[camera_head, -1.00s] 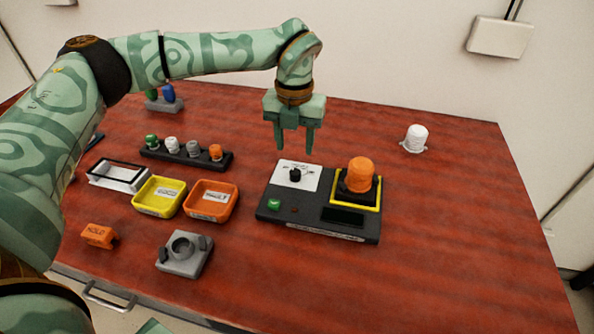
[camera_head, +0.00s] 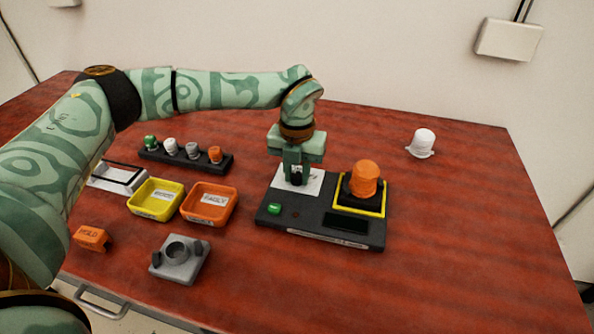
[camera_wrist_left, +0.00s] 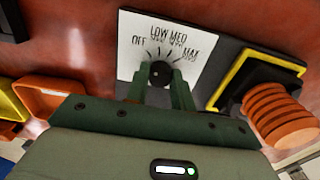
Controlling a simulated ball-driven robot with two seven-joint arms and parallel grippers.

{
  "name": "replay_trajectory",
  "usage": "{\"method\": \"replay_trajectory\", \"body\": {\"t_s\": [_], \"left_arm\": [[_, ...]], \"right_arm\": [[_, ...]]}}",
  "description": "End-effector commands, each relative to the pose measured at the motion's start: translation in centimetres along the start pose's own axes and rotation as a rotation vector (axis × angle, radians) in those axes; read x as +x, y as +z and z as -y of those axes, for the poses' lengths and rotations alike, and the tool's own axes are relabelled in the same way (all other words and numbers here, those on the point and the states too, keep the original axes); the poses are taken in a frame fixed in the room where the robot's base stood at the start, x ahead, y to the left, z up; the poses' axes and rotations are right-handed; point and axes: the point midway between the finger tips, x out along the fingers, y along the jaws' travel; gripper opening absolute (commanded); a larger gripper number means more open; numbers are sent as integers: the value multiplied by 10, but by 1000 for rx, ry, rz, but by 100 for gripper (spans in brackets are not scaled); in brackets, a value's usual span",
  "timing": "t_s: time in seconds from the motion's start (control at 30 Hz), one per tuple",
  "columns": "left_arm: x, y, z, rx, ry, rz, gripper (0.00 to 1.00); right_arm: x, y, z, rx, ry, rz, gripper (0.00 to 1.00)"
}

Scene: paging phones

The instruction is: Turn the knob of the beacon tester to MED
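The beacon tester (camera_head: 330,232) is a dark box in the middle of the table, with a white dial plate (camera_head: 313,186) at its back left. The wrist view shows the dial plate (camera_wrist_left: 135,62) printed OFF, LOW, MED, MAX around a black knob (camera_wrist_left: 160,72). The knob's pointer direction is too small to tell. My left gripper (camera_head: 297,180) points down over the dial, its fingers drawn in on both sides of the knob. The wrist view shows the left gripper (camera_wrist_left: 160,80) with the knob between its fingertips. My right gripper is out of view.
An orange beacon (camera_head: 364,180) stands in a yellow-rimmed socket right of the dial. Left are an orange tray (camera_head: 232,211), a yellow tray (camera_head: 135,211), a rack of coloured caps (camera_head: 228,165) and a grey fixture (camera_head: 180,270). A white beacon (camera_head: 422,139) stands back right. The table's right side is clear.

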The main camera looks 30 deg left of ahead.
Motion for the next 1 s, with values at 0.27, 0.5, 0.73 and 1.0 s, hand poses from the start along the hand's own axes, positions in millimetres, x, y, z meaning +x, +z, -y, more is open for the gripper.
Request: {"method": "replay_trajectory", "body": {"t_s": [0.27, 0.5, 0.73, 1.0], "left_arm": [[-2, 0, 0, 28, 0, 0, 2], [-5, -1, 0, 150, 1, 0, 2], [-7, -1, 0, 352, 1, 1, 2], [-5, 0, 0, 608, 1, 1, 2]], "right_arm": [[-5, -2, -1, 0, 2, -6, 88], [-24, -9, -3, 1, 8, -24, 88], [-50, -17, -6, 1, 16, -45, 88], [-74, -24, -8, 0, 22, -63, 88]]}}
